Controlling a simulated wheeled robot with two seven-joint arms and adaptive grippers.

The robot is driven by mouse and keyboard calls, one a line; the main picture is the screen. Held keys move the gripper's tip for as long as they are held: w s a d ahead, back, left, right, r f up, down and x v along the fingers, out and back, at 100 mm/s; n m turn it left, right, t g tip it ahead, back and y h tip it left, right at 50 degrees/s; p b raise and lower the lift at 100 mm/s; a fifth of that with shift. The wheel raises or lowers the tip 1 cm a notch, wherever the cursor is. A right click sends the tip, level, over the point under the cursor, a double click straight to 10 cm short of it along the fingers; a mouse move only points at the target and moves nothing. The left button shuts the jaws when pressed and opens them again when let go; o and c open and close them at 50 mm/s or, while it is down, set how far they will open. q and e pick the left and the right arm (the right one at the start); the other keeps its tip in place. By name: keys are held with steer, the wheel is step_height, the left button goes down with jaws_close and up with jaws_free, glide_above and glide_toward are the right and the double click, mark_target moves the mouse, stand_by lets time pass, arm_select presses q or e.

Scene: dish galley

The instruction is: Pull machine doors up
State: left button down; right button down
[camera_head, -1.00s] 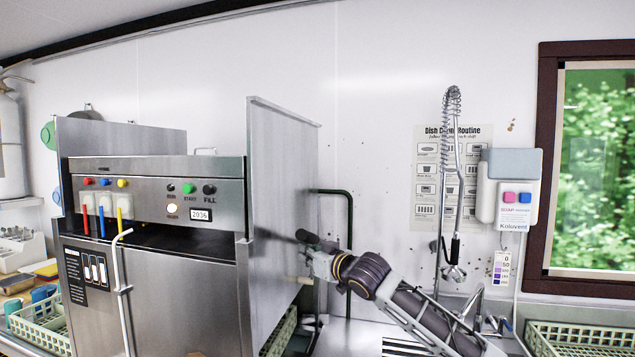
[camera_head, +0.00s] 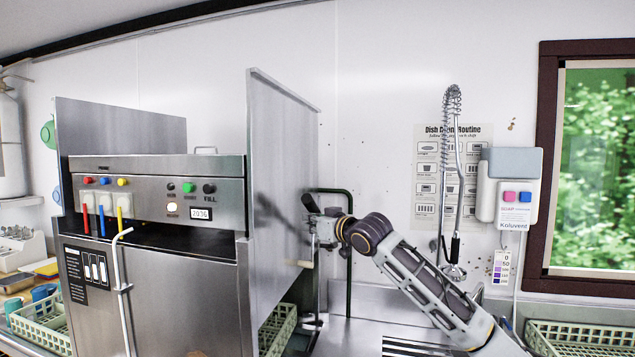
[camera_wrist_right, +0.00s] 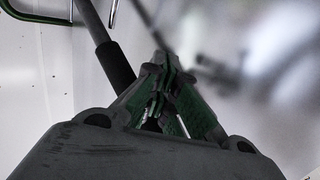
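The dish machine (camera_head: 160,215) is a steel box at the left of the head view. Its right door (camera_head: 283,180) is a tall steel panel standing well above the machine top. The left door (camera_head: 120,125) is a similar panel rising behind the machine's control front. My right gripper (camera_head: 313,228) is beside the right door's outer face, close to a dark-gripped bar (camera_head: 310,203). In the right wrist view my fingers (camera_wrist_right: 165,65) converge at their tips beside this bar (camera_wrist_right: 112,60), with nothing clear between them. Whether they touch it is hard to tell. My left gripper is not in view.
A green crate (camera_head: 278,330) sits low under the right door, another (camera_head: 42,325) at the left. A dark tube frame (camera_head: 349,240) stands behind my right gripper. The spray hose (camera_head: 453,180) hangs on the wall to the right, and another crate (camera_head: 580,338) lies below the window.

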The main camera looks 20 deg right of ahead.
steer(key=shift+w+d+r, duration=0.25)
steer(key=shift+w+r, duration=0.15)
steer(key=shift+r, duration=0.4)
steer(key=shift+w+d+r, duration=0.3)
steer(key=shift+w+r, duration=0.05)
steer(key=shift+r, duration=0.4)
steer(key=shift+w+d+r, duration=0.25)
steer(key=shift+w+r, duration=0.15)
steer(key=shift+r, duration=0.4)
steer(key=shift+f+b, duration=0.6)
steer(key=shift+f, duration=0.8)
steer(key=shift+s, duration=0.2)
steer(key=b+v, duration=0.2)
steer(key=v, duration=0.7)
steer(key=shift+s+d+b, duration=0.15)
steer(key=shift+s+b, duration=0.15)
steer(key=shift+b, duration=0.05)
